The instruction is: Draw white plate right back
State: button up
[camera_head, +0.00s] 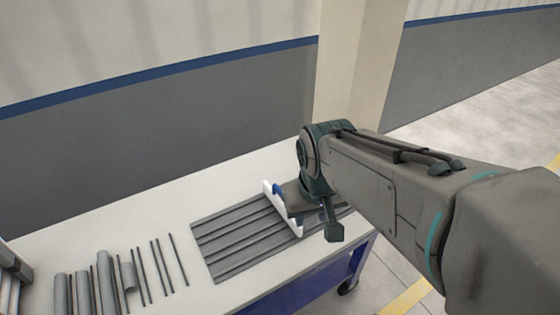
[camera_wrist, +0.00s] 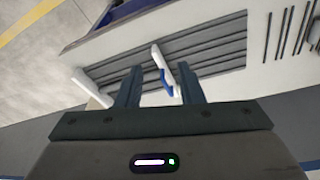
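A white plate with a blue part (camera_head: 279,203) stands across the grey ribbed rack (camera_head: 238,235) on the table, just left of my gripper. In the wrist view this white plate (camera_wrist: 156,58) and its blue part (camera_wrist: 166,82) appear between my gripper's fingers (camera_wrist: 158,68). The fingers are apart, with no visible contact on the plate. A second white plate (camera_wrist: 92,88) lies to the left in the wrist view, outside the fingers, near the rack's other end. My arm hides that one in the head view.
Several thin dark rods (camera_head: 160,265) and thicker grey pipes (camera_head: 82,290) lie on the white table (camera_head: 120,215) left of the rack. A pillar (camera_head: 355,70) and wall stand behind. The table's edge is close to the rack's right end.

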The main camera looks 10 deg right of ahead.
jog(key=w+a+n+g+h+p, duration=0.1)
jog(key=w+n+h+p, duration=0.1)
jog(key=w, duration=1.2)
jog(key=n+g+p, duration=0.1)
jog(key=n+p, duration=0.1)
send_over(281, 202)
jog(key=f, duration=1.9)
jog(key=shift+s+a, duration=0.2)
jog(key=shift+s, duration=0.1)
grip_shut()
